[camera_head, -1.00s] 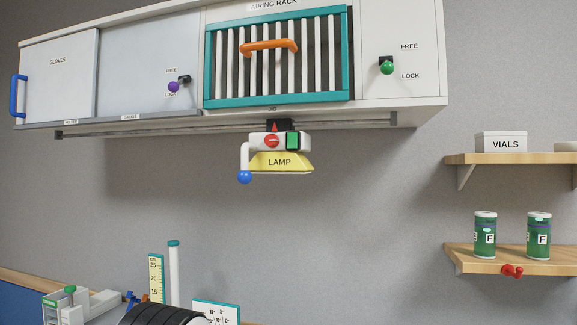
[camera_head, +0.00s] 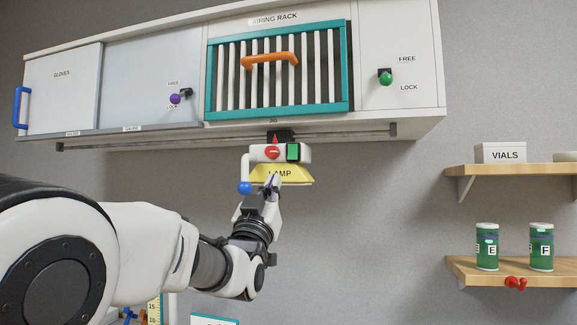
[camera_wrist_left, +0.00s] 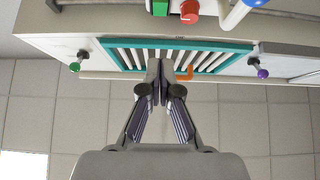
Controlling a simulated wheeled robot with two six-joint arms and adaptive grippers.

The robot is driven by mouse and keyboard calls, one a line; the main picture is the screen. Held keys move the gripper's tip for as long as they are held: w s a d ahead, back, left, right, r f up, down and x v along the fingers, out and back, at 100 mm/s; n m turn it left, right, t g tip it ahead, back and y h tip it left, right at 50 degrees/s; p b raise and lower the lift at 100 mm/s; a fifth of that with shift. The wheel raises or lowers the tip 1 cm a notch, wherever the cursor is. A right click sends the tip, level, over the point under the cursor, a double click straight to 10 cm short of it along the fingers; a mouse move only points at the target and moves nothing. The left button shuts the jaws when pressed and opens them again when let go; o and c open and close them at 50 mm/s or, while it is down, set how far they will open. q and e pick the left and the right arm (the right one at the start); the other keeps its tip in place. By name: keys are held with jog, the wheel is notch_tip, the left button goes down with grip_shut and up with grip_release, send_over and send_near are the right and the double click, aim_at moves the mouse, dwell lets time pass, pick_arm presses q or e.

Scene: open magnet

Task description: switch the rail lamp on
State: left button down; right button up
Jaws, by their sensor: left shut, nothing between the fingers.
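The lamp (camera_head: 307,180) has a yellow shade labelled LAMP and hangs under the wall cabinet from a rail (camera_head: 350,134). Its white body carries a red round knob (camera_head: 272,152) and a green rectangular switch (camera_head: 293,152). A white lever with a blue ball (camera_head: 245,187) hangs at its left. My left gripper (camera_head: 272,181) is shut and empty, pointing up in front of the shade and partly covering it. Whether it touches is unclear. In the left wrist view, the green switch (camera_wrist_left: 160,7) and red knob (camera_wrist_left: 190,11) show at the top edge, beyond the fingertips (camera_wrist_left: 160,85).
The cabinet above has a barred teal panel (camera_head: 348,60) with an orange handle (camera_head: 269,59), a purple knob (camera_head: 175,99) and a green knob (camera_head: 386,77). Shelves with a VIALS box (camera_head: 501,153) and green cans (camera_head: 487,247) stand right. The wall right of the lamp is clear.

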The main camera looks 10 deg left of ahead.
aim_at(292, 153)
pick_arm(q)
jog(key=p+x, duration=0.3)
jog(key=x, duration=0.1)
jog(key=w+f+p+x, duration=0.1)
jog(key=p+x, duration=0.2)
jog(key=x, duration=0.1)
jog(key=p+x, duration=0.3)
jog(key=x, duration=0.1)
jog(key=shift+w+f, duration=0.2)
jog(key=shift+w, duration=0.2)
jog(key=shift+w+f, duration=0.3)
jog(key=shift+w, duration=0.15)
jog(key=shift+s, duration=0.1)
